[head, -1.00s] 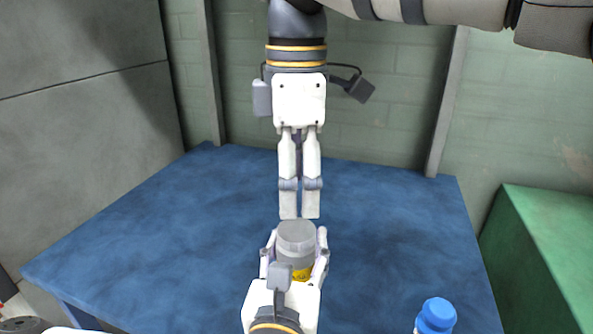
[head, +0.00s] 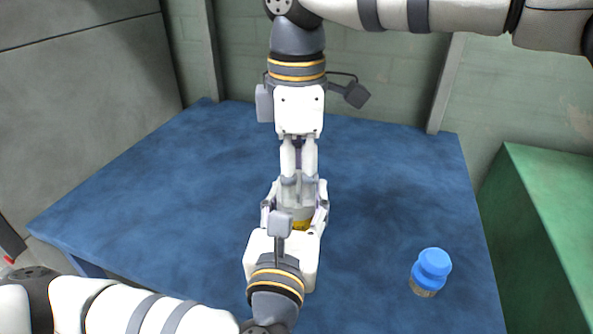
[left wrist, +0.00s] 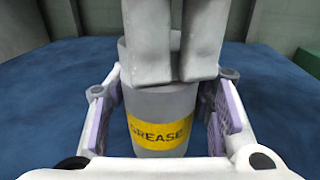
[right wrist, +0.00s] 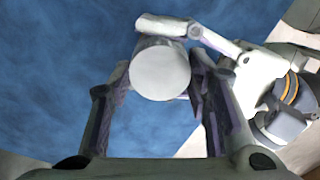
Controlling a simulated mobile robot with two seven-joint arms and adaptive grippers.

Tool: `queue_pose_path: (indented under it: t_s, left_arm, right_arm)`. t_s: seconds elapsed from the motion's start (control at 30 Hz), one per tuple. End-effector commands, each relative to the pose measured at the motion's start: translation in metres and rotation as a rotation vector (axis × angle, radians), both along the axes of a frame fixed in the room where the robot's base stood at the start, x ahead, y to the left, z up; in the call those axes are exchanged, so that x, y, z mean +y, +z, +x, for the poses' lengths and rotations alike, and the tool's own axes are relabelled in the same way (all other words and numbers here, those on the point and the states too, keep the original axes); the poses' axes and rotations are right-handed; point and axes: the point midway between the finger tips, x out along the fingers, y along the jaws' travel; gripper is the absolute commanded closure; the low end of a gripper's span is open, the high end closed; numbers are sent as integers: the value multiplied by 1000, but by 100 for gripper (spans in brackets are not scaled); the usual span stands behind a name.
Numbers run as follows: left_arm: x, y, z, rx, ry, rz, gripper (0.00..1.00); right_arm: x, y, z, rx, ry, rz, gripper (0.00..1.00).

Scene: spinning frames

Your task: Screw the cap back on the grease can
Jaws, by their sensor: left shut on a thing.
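The grease can (left wrist: 160,132) is grey with a yellow GREASE label. It stands upright between the fingers of my left gripper (left wrist: 162,115), which is shut on its sides; that gripper also shows in the head view (head: 297,210). A grey round cap (right wrist: 160,68) forms its top in the right wrist view; whether it is seated cannot be told. My right gripper (right wrist: 162,75) points down from above. Its fingers are apart, on either side of the cap, and it looks open. In the left wrist view its fingertips (left wrist: 178,75) hide much of the can's upper part.
A small bottle with a blue cap (head: 431,265) stands on the blue table (head: 390,200) at the right. A green block (head: 550,220) stands beyond the right edge. Much of the table is clear.

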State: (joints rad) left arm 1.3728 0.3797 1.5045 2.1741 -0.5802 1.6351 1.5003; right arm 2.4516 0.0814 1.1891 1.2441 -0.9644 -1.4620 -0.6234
Motion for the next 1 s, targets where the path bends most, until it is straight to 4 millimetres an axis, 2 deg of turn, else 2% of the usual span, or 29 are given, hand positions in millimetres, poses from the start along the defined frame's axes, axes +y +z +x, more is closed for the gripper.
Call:
queue_pose_path:
  t_s: [0.17,0.33,0.47,0.5,0.6,0.87,1.0]
  left_arm:
    - [0,0,0,0,0,0,100]
    - [0,0,0,0,0,0,100]
    - [0,0,0,0,0,0,100]
    - [0,0,0,0,0,0,100]
    - [0,0,0,0,0,0,100]
    - [0,0,0,0,0,0,100]
    - [0,0,0,0,0,0,100]
  right_arm:
    - [0,0,0,-1,-55,-4,89]
    - [-1,0,0,-3,-439,-5,89]
    - [0,-1,-1,3,-423,-1,89]
    - [0,-1,-1,3,-422,-1,51]
    - [0,-1,-1,3,-421,-1,32]
    - [0,0,0,2,-419,-1,32]
    - [0,11,1,-2,-421,0,32]
